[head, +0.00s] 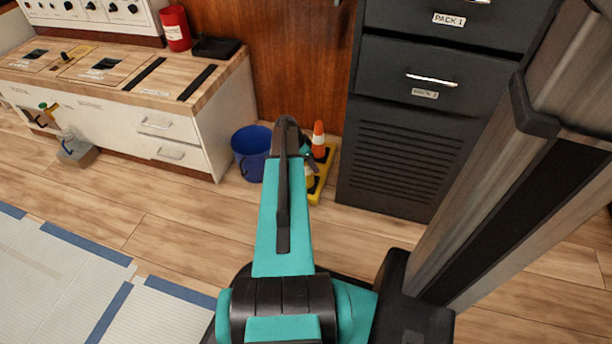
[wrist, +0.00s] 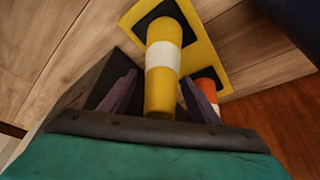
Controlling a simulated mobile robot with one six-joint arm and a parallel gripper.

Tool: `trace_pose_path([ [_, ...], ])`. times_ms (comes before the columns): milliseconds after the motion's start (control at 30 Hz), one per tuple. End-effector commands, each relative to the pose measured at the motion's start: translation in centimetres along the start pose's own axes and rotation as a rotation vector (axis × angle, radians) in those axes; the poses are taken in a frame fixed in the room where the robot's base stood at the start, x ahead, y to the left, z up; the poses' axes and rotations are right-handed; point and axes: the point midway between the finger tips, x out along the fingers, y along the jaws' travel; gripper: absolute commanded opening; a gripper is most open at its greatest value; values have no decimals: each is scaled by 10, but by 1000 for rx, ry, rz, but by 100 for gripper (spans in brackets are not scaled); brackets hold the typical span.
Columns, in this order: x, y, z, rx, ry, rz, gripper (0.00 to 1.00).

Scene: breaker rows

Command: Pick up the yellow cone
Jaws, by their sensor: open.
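In the wrist view the yellow cone (wrist: 163,70), with a white band, stands on a black square of a yellow board (wrist: 207,42). My gripper (wrist: 160,98) is open, with one dark finger on each side of the cone's upper part. I cannot tell whether either finger touches it. In the head view my arm hides most of the yellow cone and much of my gripper. The yellow board (head: 316,196) shows there on the floor, to the right of my arm.
An orange cone with a white band (head: 318,140) stands on the same board, close to the right finger in the wrist view (wrist: 206,86). A blue bucket (head: 251,152) is left of my arm. A dark cabinet (head: 415,140) stands close on the right, a wooden panel (head: 300,60) behind.

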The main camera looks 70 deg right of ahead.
Motion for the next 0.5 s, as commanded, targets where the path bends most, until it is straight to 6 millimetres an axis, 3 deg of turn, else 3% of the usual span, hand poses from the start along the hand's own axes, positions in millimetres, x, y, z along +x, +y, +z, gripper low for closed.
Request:
trace_pose_path([
  [167, 0, 0, 0, 0, 0, 0, 56],
  [500, 0, 0, 0, 0, 0, 0, 1],
])
